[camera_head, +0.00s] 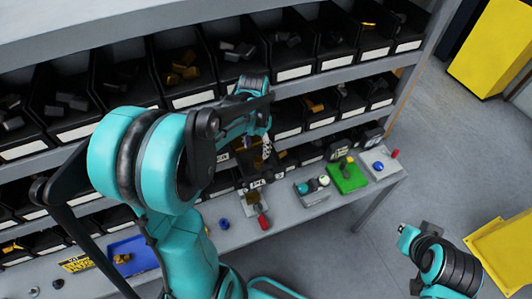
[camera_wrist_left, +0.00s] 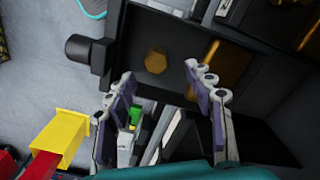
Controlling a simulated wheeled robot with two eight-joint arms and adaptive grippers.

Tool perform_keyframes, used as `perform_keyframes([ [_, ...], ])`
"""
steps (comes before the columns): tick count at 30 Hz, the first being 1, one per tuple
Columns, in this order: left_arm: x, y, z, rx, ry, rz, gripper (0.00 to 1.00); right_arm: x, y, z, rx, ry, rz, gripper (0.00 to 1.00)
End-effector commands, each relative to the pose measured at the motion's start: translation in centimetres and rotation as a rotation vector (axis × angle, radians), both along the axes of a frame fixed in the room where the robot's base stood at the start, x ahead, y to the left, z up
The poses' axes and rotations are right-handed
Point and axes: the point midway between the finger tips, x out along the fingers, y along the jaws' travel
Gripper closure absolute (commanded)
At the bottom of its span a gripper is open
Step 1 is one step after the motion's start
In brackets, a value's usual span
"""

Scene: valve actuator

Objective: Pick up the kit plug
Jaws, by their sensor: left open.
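A brass hexagonal piece (camera_wrist_left: 155,62), which looks like the kit plug, lies in a dark bin (camera_wrist_left: 180,30) in the left wrist view. My left gripper (camera_wrist_left: 162,88) is open, with its two fingers apart on either side below the brass piece in that picture. Nothing is seen between the fingertips. In the head view my left gripper (camera_head: 262,150) hangs by a small labelled black bin on the bench, and the arm hides part of it; the plug cannot be made out there. My right gripper (camera_head: 408,236) is at the lower right, too small to read its fingers.
Rows of black bins with metal parts (camera_head: 240,50) line the shelves behind. On the grey bench stand a green block (camera_head: 347,180), a red cylinder (camera_head: 263,222), a blue knob (camera_head: 224,224) and a blue tray (camera_head: 133,255). A yellow block (camera_wrist_left: 62,135) is left of the fingers.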

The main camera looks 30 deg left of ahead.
Motion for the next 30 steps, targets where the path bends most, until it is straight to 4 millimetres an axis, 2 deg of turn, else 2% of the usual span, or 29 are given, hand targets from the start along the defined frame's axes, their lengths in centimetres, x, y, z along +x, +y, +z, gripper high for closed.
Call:
perform_keyframes([
  [11,0.0,-0.1,-4.0,-0.001,0.005,-0.002,0.47,0.0,0.0,0.3,0.0,0.0,0.0,1.0],
  [18,-0.1,-0.3,-7.3,-0.001,0.004,-0.002,0.47,0.0,0.0,0.5,0.0,0.0,0.0,1.0],
  [26,-0.1,-0.3,-7.8,-0.001,0.004,-0.002,0.47,0.0,0.0,0.5,0.0,0.0,0.0,1.0],
  [27,-0.1,-0.3,-7.8,-0.001,0.004,-0.002,0.49,0.0,0.0,0.5,0.0,0.0,0.0,1.0],
  [30,-0.1,-0.3,-7.8,-0.001,0.004,-0.002,0.76,0.0,0.0,0.5,0.0,0.0,0.0,1.0],
])
